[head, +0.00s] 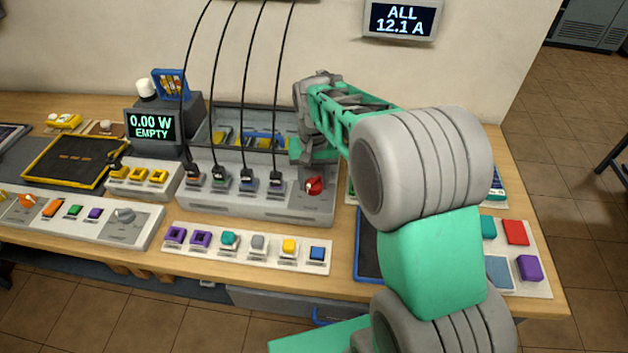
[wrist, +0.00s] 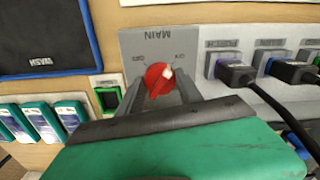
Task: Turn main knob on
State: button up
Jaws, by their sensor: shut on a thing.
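The red main knob (head: 314,186) is at the right end of the grey panel in the head view. In the wrist view the knob (wrist: 159,80) sits on a grey plate marked MAIN, between two small labels too blurred to read surely. Its white mark points up and right, toward the right-hand label. My gripper (wrist: 160,88) is shut on the knob, with one finger on each side. In the head view my gripper (head: 314,168) reaches down over the knob from above and hides part of the panel.
Several black cables (head: 277,100) hang to plugs left of the knob; one plug (wrist: 236,73) is close by in the wrist view. A strip of buttons (head: 246,248) lies in front. A display (head: 402,18) reads ALL 12.1 A; another (head: 151,127) reads 0.00 W EMPTY.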

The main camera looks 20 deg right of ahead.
aim_at(314, 181)
jog(key=shift+m, duration=0.9)
jog(key=o, duration=1.4)
jog(key=shift+c, duration=0.2)
notch_tip(314, 181, up, 8)
jog(key=shift+f+b, duration=0.1)
jog(key=shift+b, duration=0.5)
jog(key=shift+s, duration=0.1)
